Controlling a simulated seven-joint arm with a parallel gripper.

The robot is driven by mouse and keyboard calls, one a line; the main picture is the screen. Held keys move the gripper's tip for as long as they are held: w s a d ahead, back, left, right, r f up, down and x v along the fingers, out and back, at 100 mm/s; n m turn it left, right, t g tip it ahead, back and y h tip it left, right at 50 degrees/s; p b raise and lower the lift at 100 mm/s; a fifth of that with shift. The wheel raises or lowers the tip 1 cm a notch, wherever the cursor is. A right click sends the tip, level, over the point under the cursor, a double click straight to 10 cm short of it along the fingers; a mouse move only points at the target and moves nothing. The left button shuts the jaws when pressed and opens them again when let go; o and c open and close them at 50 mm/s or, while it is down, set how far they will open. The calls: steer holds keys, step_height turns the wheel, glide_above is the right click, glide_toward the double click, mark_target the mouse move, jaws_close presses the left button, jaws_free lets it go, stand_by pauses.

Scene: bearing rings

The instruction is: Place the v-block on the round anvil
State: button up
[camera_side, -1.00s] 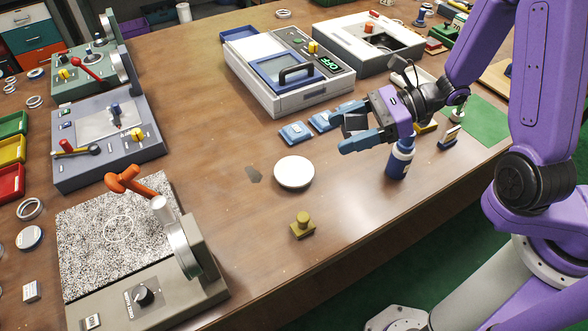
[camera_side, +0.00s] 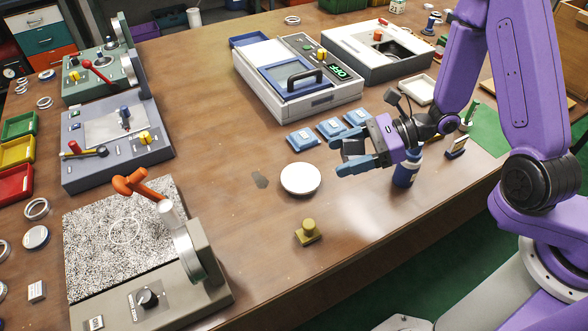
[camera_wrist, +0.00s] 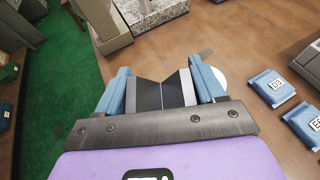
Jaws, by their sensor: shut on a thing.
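The v-block (camera_wrist: 160,92), a dark grey block with a V-shaped notch, sits between the blue fingers of my gripper (camera_wrist: 162,80) in the wrist view. In the side view my gripper (camera_side: 350,157) is shut on the v-block (camera_side: 352,147) and holds it above the table. A white round disc (camera_side: 300,179), which looks like the round anvil, lies flat on the table, left of and below my gripper in the picture. Its top is bare. In the wrist view the disc (camera_wrist: 219,77) is partly hidden behind the right finger.
A blue bottle (camera_side: 407,168) stands by the wrist. Several blue blocks (camera_side: 331,128) lie behind the disc. A yellow knobbed piece (camera_side: 308,233) stands in front of it. A grey machine with a speckled plate (camera_side: 110,235) is at front left. Bare table surrounds the disc.

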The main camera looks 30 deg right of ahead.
steer(key=w+a+f, duration=0.4)
steer(key=w, duration=0.3)
glide_above(293, 177)
steer(key=s, duration=0.1)
steer(key=f, duration=0.4)
steer(key=shift+d, duration=0.25)
steer(key=shift+w+a+f, duration=0.3)
steer(key=shift+w+f, duration=0.2)
steer(key=shift+f, duration=1.7)
steer(key=o, duration=1.6)
steer(key=shift+f, duration=0.15)
steer(key=shift+o, duration=0.2)
